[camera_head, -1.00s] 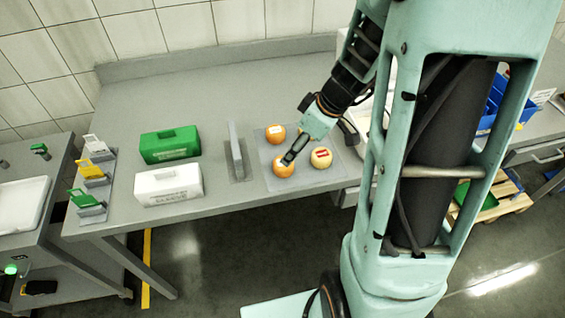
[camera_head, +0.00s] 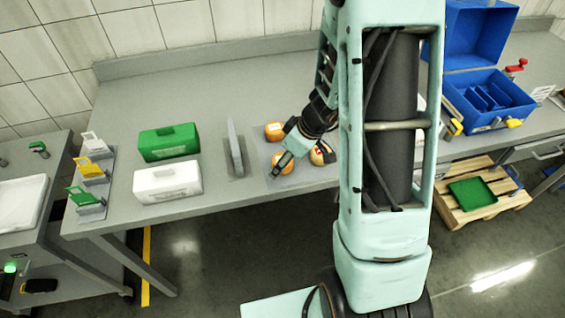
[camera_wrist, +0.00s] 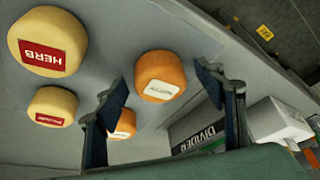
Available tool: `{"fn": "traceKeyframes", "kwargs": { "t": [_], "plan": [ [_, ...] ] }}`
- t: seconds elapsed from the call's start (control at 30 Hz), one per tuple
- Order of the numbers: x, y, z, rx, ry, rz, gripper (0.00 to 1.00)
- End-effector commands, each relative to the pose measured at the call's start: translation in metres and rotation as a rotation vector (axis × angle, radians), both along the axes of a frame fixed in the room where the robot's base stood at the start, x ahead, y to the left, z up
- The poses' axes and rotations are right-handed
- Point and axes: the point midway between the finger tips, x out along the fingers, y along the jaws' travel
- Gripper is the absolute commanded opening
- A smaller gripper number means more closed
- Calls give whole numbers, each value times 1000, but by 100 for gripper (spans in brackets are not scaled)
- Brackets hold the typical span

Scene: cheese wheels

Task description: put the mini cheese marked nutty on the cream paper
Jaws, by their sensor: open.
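Two orange cheeses with pale labels sit on a grey mat. In the head view the front one (camera_head: 288,160) is by my gripper (camera_head: 277,164) and the rear one (camera_head: 274,131) stands behind it. In the wrist view one orange cheese (camera_wrist: 155,68) lies ahead between my gripper's spread, empty fingers (camera_wrist: 160,80). The other orange cheese (camera_wrist: 124,121) is partly behind the left finger. Their labels are too small or blurred to read surely. I cannot make out the cream paper in either view.
A large pale cheese marked HERB (camera_wrist: 45,40) and a smaller pale, red-labelled cheese (camera_wrist: 52,105) are at left in the wrist view. A grey upright divider (camera_head: 235,148), a green block (camera_head: 169,142) and a white block (camera_head: 168,184) stand left of the mat. A blue toolbox (camera_head: 485,100) is at right.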

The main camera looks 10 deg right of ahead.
Motion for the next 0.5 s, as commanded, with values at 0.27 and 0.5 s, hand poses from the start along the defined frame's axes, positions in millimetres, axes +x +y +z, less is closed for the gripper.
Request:
{"fn": "traceKeyframes", "kwargs": {
  "t": [0.27, 0.5],
  "plan": [
    [0, 0, 0, 1, -1, 0, 54],
    [0, 0, 1, 1, -1, 0, 27]
  ]
}}
